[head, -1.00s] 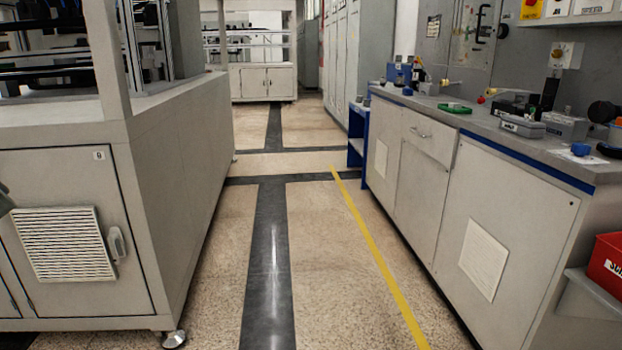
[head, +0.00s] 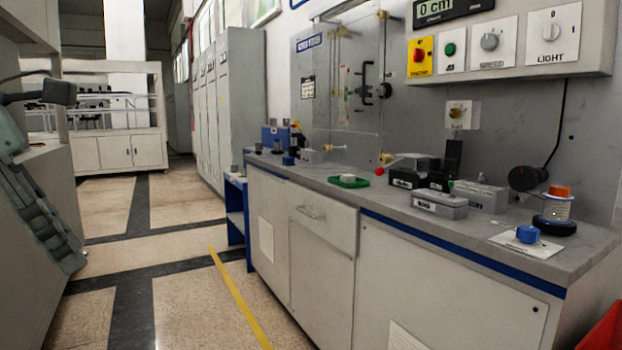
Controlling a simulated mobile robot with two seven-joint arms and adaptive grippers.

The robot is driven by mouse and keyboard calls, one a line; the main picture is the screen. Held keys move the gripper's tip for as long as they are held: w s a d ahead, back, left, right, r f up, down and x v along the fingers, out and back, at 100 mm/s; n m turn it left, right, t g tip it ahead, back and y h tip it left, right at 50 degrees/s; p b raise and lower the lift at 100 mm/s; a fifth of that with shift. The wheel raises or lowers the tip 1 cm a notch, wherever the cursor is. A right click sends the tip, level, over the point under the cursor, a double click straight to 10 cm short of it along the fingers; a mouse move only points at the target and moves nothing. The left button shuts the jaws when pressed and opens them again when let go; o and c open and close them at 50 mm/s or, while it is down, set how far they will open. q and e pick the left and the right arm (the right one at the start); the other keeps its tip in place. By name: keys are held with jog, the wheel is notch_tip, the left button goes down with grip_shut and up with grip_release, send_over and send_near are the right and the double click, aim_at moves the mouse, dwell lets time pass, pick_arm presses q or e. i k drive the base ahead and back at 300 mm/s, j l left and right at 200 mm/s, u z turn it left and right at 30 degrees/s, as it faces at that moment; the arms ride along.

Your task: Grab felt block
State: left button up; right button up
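I cannot tell for certain which item is the felt block. On the long grey workbench (head: 330,180), a small pale piece lies in a green tray (head: 337,183). To its right are a grey labelled block (head: 440,203), another grey block (head: 482,195) behind it, and dark labelled blocks (head: 408,178). My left gripper (head: 70,262) hangs at the left edge of the head view, pointing down, well away from the bench. Its fingers are too unclear to tell whether they are open. My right gripper is not in view.
A blue cap (head: 528,235) and an orange-topped spool (head: 556,208) stand at the bench's right end. A red bin (head: 604,332) is at the lower right. A blue shelf (head: 237,212) adjoins the bench's far end. The aisle with the yellow line (head: 235,295) is clear.

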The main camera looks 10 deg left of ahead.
aim_at(348, 178)
jog(key=i+j+z, duration=0.75)
jog(key=j+z, duration=0.15)
jog(key=j, duration=0.15)
jog(key=i+j+z, duration=0.2)
jog(key=j+z, duration=0.2)
jog(key=j, duration=0.3)
jog(key=i+j+z, duration=0.15)
jog(key=j+z, duration=0.3)
jog(key=j, duration=0.3)
jog(key=j+z, duration=0.45)
jog(key=j, duration=0.3)
jog(key=k+j+z, duration=0.15)
jog(key=j+z, duration=0.3)
jog(key=j, duration=0.3)
jog(key=j+z, duration=0.4)
jog(key=j, duration=0.25)
jog(key=k+j+z, duration=0.15)
jog(key=j+z, duration=0.25)
jog(key=j, duration=0.2)
